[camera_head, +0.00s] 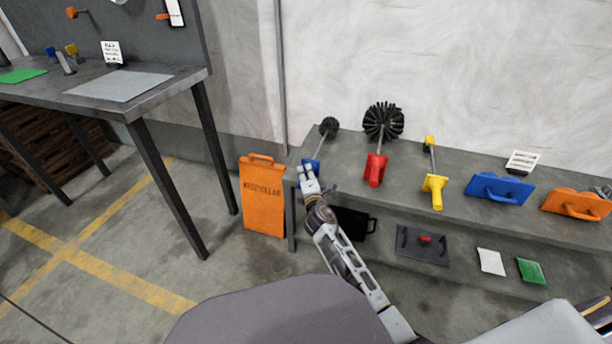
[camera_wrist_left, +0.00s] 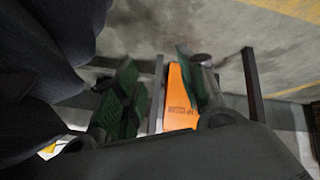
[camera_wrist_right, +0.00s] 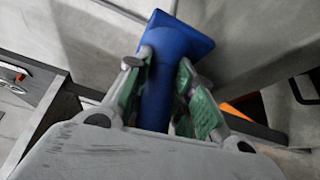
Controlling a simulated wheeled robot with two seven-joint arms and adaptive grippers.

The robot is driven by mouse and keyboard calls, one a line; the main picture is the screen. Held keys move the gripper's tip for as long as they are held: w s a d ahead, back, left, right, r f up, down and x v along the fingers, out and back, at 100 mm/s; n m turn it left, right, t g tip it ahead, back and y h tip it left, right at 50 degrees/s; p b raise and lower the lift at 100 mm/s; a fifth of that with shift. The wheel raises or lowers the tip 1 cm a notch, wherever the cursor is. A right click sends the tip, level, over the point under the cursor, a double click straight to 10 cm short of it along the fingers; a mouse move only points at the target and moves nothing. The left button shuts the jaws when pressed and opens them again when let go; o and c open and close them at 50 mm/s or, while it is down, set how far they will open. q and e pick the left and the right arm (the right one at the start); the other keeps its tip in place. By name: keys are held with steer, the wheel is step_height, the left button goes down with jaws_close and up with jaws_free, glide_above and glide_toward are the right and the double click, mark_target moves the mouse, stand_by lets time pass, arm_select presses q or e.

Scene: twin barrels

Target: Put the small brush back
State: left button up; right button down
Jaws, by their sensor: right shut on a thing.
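The small brush has a round black bristle head (camera_head: 329,126) and a blue handle (camera_head: 314,163). It is at the left end of the shelf's top board in the head view, tilted, with its head towards the wall. My right gripper (camera_head: 307,174) is shut on the blue handle. The handle (camera_wrist_right: 163,75) shows between the green-padded fingers in the right wrist view; the bristle head is out of that view. I cannot tell whether the brush touches the board. My left gripper (camera_wrist_left: 163,88) is open and empty in the left wrist view.
A larger black brush with a red handle (camera_head: 376,168) is right of the small one. A yellow-handled tool (camera_head: 433,185), a blue float (camera_head: 498,188) and an orange float (camera_head: 575,204) follow. An orange floor sign (camera_head: 262,200) stands left of the shelf, beside a workbench (camera_head: 183,82).

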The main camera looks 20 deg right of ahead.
steer(key=shift+f, duration=0.15)
steer(key=c, duration=1.1)
jaws_free()
steer(key=shift+c, duration=0.2)
steer(key=shift+f, duration=0.15)
steer(key=s+a+r, duration=0.1)
steer(key=s, duration=1.1)
steer(key=shift+a, duration=0.15)
